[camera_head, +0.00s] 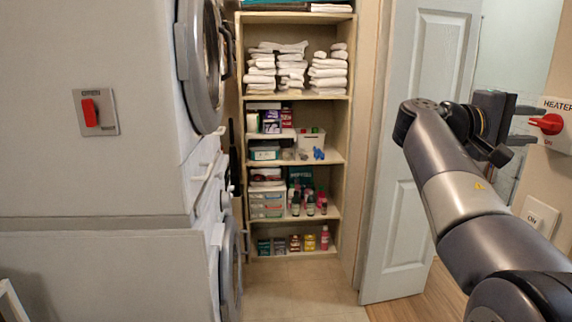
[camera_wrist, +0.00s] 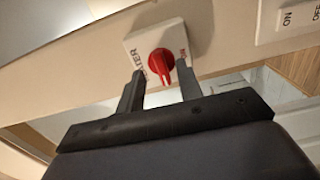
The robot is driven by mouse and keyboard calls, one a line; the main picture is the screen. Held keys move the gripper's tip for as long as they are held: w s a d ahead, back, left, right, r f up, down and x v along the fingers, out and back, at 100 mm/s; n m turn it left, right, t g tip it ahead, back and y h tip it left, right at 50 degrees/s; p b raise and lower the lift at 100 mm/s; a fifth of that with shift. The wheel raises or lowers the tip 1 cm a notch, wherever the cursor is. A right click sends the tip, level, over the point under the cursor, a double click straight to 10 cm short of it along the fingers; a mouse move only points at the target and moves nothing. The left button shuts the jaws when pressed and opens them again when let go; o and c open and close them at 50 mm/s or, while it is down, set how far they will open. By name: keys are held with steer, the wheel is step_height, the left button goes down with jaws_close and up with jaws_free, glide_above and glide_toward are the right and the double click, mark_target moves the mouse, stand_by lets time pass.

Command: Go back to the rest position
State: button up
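My gripper (camera_head: 527,124) is raised at the right in the head view, pointing at the wall. In the wrist view my gripper (camera_wrist: 160,85) has its two dark fingers spread apart. A red heater knob (camera_head: 548,124) on a white plate marked HEATER and ON is just beyond the fingertips. In the wrist view the red knob (camera_wrist: 161,64) shows between and past the fingertips, with a visible gap to each finger. I cannot tell how far the fingertips are from the plate.
A white ON/OFF switch (camera_head: 540,215) is on the wall below the heater plate. A white door (camera_head: 415,150) stands open behind my arm. Shelves (camera_head: 297,97) with towels and bottles stand at the back. Stacked machines and a red switch (camera_head: 90,112) are at the left. Floor in the middle is clear.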

mark_target(546, 124)
steer(key=d, duration=0.3)
steer(key=shift+r+p, duration=0.15)
steer(key=shift+p, duration=0.25)
steer(key=shift+w+a+r+n+p, duration=0.1)
steer(key=shift+n+p, duration=0.4)
steer(key=shift+n, duration=0.1)
steer(key=shift+a+r+n+p, duration=0.1)
steer(key=shift+n+p, duration=0.4)
steer(key=shift+n, duration=0.1)
steer(key=n+p, duration=0.3)
steer(key=n, duration=0.1)
steer(key=shift+r, duration=0.15)
steer(key=n+p, duration=0.3)
steer(key=n, duration=0.1)
steer(key=shift+w, duration=0.15)
steer(key=shift+f, duration=0.25)
